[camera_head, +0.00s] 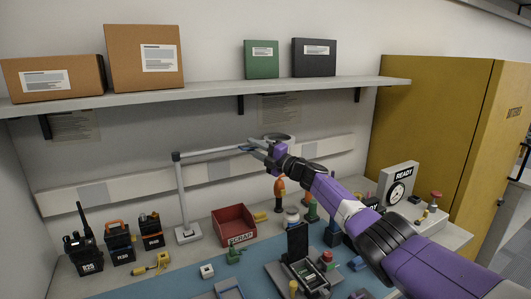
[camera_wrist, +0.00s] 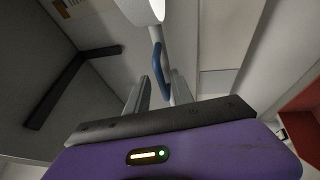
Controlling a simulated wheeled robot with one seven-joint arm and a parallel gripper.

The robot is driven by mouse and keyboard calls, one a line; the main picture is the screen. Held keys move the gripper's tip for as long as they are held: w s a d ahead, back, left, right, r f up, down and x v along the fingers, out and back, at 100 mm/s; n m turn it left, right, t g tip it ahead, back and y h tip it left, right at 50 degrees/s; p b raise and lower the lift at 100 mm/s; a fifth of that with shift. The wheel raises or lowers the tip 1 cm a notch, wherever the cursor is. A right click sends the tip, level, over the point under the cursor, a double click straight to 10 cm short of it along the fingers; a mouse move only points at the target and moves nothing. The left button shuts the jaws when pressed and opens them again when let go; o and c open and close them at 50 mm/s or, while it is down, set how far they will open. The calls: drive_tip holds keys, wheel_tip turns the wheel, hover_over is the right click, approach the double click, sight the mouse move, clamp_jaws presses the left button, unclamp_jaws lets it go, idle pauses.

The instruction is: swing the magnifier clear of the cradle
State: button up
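The magnifier is a grey jointed arm (camera_head: 215,154) on a post with a pale base (camera_head: 187,233). A blue handle (camera_wrist: 158,68) hangs by the white part of the magnifier (camera_wrist: 143,8) in the wrist view. My gripper's fingers (camera_wrist: 158,86) stand apart, with the handle's lower end between them; a gap shows on its left, and contact on its right is unclear. The black cradle (camera_head: 307,272), with an upright back plate, is on the blue mat below. My gripper partly hides the head.
A shelf with boxes (camera_head: 200,90) runs above the magnifier. A dial gauge marked READY (camera_head: 398,190) and a yellow cabinet (camera_head: 425,130) are at right.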

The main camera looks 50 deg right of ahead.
drive_tip(key=s+f+p, duration=0.1)
drive_tip(key=s, duration=0.6)
drive_tip(key=shift+s+d+f+p, duration=0.15)
drive_tip(key=shift+s+d+p, duration=0.1)
drive_tip(key=shift+p, duration=0.1)
